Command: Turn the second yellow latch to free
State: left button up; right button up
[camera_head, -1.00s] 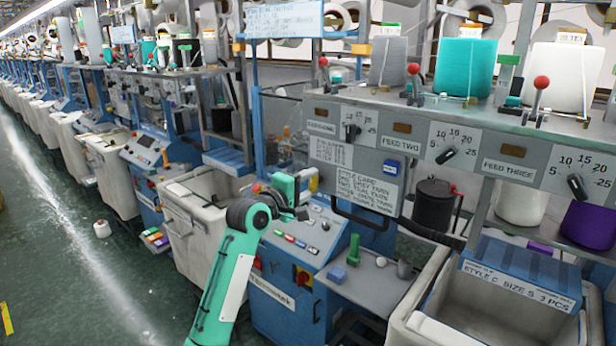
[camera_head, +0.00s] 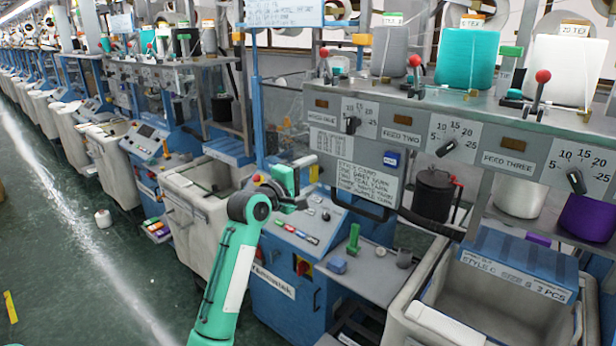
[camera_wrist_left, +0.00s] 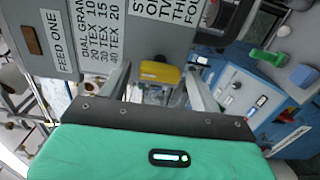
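A small yellow latch-like piece (camera_wrist_left: 156,77) shows in the left wrist view between my finger tips, below the FEED ONE panel. In the head view a yellow bit (camera_head: 314,173) shows just right of my left gripper (camera_head: 300,190), partly hidden. My left gripper also shows in the left wrist view (camera_wrist_left: 160,85), with its two grey fingers apart on either side of the yellow piece; I see no clear contact. Two more yellow-orange pieces sit on the blue frame, one at the left (camera_head: 238,37) and one at the right (camera_head: 361,39). My right gripper is not in view.
The grey feed panel (camera_head: 480,150) with dials, red-knobbed levers and yarn cones is at the right. A style card (camera_head: 367,184) hangs below it. A blue control cabinet (camera_head: 285,290) stands below my gripper.

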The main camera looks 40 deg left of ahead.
pick_arm(q)
jog(key=shift+s, duration=0.1)
jog(key=shift+s+b, duration=0.3)
jog(key=shift+s, duration=0.05)
jog(key=s+a+b, duration=0.1)
jog(key=s+b, duration=0.3)
jog(key=s, duration=0.9)
jog(key=shift+b, duration=0.35)
